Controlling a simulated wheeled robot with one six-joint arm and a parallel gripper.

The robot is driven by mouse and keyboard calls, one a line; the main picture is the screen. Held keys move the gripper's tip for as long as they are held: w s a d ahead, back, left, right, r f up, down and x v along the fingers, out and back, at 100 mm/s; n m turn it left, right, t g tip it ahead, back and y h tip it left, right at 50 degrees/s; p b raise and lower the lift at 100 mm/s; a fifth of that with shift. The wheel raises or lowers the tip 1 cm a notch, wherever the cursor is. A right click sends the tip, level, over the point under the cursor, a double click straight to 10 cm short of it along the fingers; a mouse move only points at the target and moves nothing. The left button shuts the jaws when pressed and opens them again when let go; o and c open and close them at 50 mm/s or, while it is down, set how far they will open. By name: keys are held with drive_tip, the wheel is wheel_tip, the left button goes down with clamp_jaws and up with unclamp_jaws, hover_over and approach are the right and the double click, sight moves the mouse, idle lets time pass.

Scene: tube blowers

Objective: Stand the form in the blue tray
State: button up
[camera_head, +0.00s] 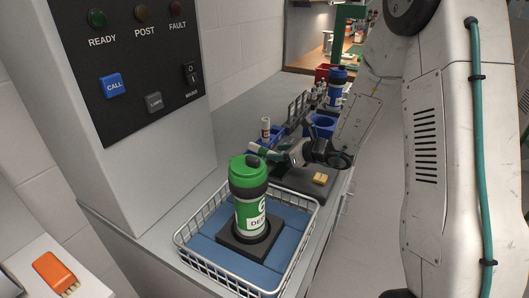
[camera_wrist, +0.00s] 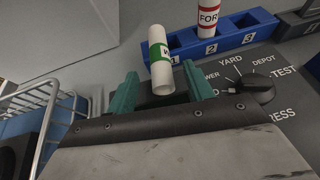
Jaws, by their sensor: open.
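A rolled white form with a green band (camera_wrist: 161,64) is between my gripper's green fingers in the wrist view. Its lower end is close to the fingertips, and its lettering is mostly cut off. My gripper (camera_wrist: 161,92) is open around it; whether a finger touches it I cannot tell. A red-banded roll (camera_wrist: 208,17) stands in slot 2. My gripper (camera_head: 256,151) is beside the tray in the head view.
A wire basket (camera_head: 190,255) with a blue lining holds an upright green carrier (camera_head: 249,190). A dial panel (camera_wrist: 270,85) lies right of my gripper. A tall grey console (camera_head: 130,130) stands left.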

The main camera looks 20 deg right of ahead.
sight(271, 151)
drive_tip(key=x, duration=0.4)
drive_tip(key=shift+f, duration=0.15)
drive_tip(key=shift+d, duration=0.1)
drive_tip(key=c, duration=1.1)
